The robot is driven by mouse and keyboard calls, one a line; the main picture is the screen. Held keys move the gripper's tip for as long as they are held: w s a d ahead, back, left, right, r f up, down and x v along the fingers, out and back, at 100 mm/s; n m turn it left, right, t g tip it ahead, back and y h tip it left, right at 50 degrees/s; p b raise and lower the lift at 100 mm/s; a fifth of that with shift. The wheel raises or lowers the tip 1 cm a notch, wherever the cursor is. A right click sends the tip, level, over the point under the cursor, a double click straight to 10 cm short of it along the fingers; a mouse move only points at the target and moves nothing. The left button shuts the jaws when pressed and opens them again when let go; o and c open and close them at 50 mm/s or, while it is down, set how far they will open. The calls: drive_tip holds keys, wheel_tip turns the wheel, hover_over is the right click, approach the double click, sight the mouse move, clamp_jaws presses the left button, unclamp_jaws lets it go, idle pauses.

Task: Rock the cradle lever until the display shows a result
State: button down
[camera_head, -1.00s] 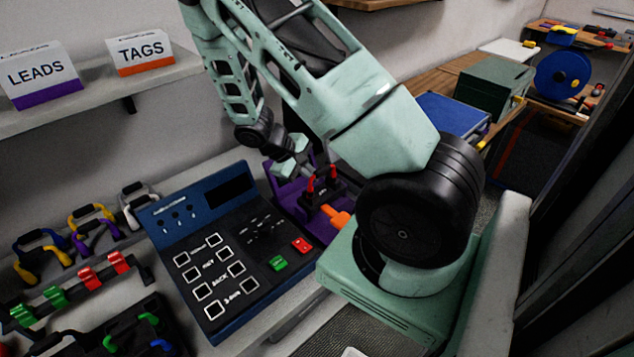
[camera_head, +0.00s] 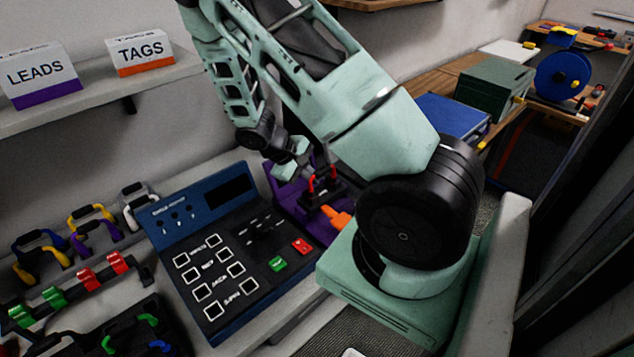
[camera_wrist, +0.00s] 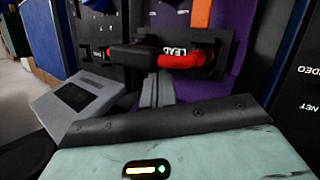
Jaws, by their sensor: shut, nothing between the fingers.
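The purple cradle (camera_head: 283,187) stands at the right of the blue tester (camera_head: 160,234). Its orange lever (camera_head: 337,216) sticks out at the front, and an orange part also shows at the top of the wrist view (camera_wrist: 202,14). A red lead with black ends (camera_head: 324,181) sits in the cradle; in the wrist view the lead (camera_wrist: 180,60) lies across a black block marked LEAD. The tester's display (camera_head: 227,191) is dark, with no readable result. My gripper (camera_wrist: 157,88) is shut and empty, its tips close to the lead's black end; contact cannot be told.
Several coloured leads (camera_head: 92,228) stand on racks left of the tester. The LEADS box (camera_head: 42,76) and TAGS box (camera_head: 139,53) sit on a shelf above. A wall rises close behind the tester and cradle.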

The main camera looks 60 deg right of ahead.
drive_tip(key=shift+w, duration=0.1)
drive_tip(key=shift+w+d+r+p, duration=0.2)
drive_tip(key=shift+w+r+p, duration=0.5)
drive_tip(key=shift+w, duration=0.05)
drive_tip(key=w+r+p, duration=0.1)
drive_tip(key=w, duration=0.1)
drive_tip(key=w+d+r+p, duration=0.1)
drive_tip(key=w+r, duration=0.1)
drive_tip(key=shift+p, duration=0.35)
idle(0.7)
